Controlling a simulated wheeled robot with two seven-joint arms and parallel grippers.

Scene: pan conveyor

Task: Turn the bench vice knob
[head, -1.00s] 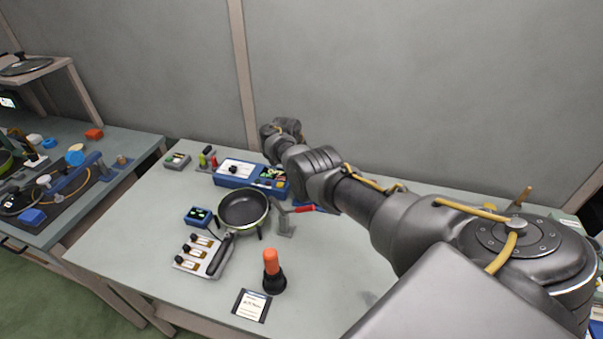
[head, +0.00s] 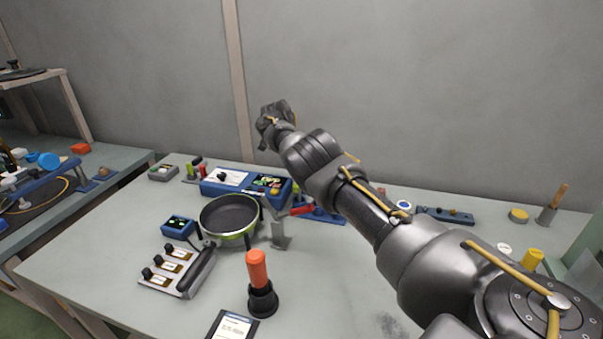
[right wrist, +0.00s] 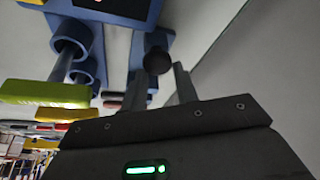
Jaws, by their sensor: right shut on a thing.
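In the right wrist view my right gripper (right wrist: 159,74) is shut on a dark round knob (right wrist: 157,60). The knob shows between the finger ends, in front of a blue body (right wrist: 112,10) with a dark panel. I cannot tell from this close view how much of a vice that body is. In the head view my right arm reaches from the lower right toward the back wall. Its fingers and the knob cannot be made out there. A blue piece (head: 325,216) on the table is partly covered by my arm. My left gripper is not in view.
A frying pan (head: 229,216) stands mid-table near a red-handled clamp (head: 301,210). An orange-handled tool (head: 258,272) stands in front. A blue box (head: 222,178) lies at the back and a switch panel (head: 177,270) at the left.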

